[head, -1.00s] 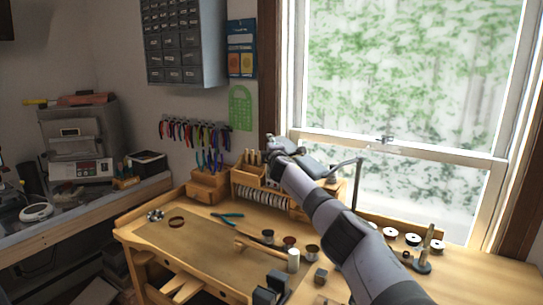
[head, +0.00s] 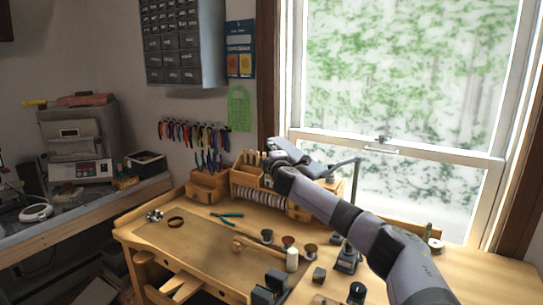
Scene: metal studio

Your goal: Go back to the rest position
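My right arm comes in from the lower right and reaches across the workbench (head: 175,236). My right gripper (head: 276,151) is at its far end, small and dark, in front of the wooden tool holders and beside the dark lamp head. Its fingers are too small and too mixed with the things behind to tell whether they are open or shut. I see nothing clearly held. My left gripper is not in view.
A plier block (head: 209,185) stands at the back. A window is behind, a side counter (head: 75,219) at left.

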